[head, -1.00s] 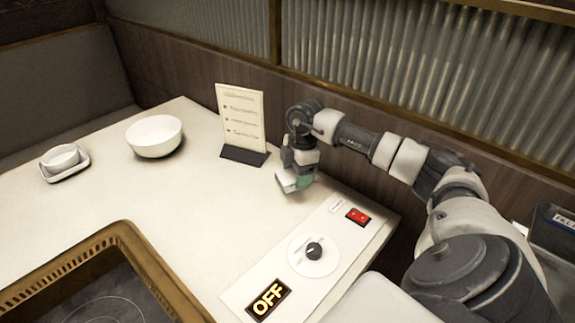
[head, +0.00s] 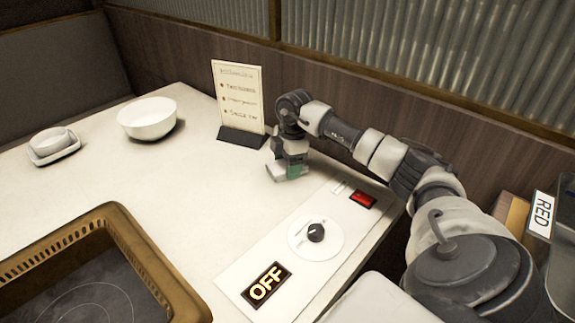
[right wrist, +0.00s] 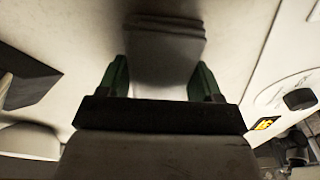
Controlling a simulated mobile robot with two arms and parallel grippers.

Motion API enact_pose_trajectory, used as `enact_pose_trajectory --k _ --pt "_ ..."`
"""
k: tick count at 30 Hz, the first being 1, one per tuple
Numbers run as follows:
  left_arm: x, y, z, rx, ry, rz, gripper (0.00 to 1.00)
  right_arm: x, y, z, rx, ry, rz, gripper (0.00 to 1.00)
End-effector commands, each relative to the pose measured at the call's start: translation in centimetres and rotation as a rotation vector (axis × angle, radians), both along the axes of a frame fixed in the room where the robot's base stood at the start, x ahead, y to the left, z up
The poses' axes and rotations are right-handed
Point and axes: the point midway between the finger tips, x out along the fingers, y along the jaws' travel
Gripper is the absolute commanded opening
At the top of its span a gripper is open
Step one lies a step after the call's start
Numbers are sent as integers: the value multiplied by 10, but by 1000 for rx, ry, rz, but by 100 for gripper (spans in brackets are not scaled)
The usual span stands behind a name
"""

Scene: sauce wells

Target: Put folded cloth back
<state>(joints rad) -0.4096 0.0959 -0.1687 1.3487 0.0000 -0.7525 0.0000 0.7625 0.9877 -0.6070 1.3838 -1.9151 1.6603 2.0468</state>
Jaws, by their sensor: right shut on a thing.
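My right gripper (head: 290,172) is over the pale table, in front of the standing card and left of the control panel. In the right wrist view its green fingers (right wrist: 158,80) stand on either side of a grey folded cloth (right wrist: 165,48), which has several layers at its far edge. The gripper is shut on this cloth. In the head view the cloth shows only as a small pale edge (head: 275,172) beside the fingers, low over the table; I cannot tell whether it touches the tabletop. My left gripper is out of view.
The menu card (head: 238,100) stands on a dark base behind the gripper. A control panel (head: 240,285) with a dial, red switch and OFF sign lies at right. A white bowl (head: 147,118), a small cup on a dish (head: 58,152) and a brown-framed grill (head: 120,240) are left.

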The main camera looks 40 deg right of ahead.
Motion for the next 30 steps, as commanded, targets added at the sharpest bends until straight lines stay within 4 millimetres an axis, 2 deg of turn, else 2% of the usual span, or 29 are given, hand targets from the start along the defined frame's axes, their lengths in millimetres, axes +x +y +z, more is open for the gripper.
enact_pose_trajectory --k 5,14,15,20,30 --pt "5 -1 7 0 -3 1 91 0 0 -3 0 0 0 39" --pt "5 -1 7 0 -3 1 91 0 0 -4 0 1 0 39" --pt "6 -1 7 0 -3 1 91 0 0 -5 0 1 0 67" --pt "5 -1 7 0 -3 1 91 0 0 -5 0 1 0 91" --pt "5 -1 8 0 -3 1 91 0 0 0 0 -1 0 91"
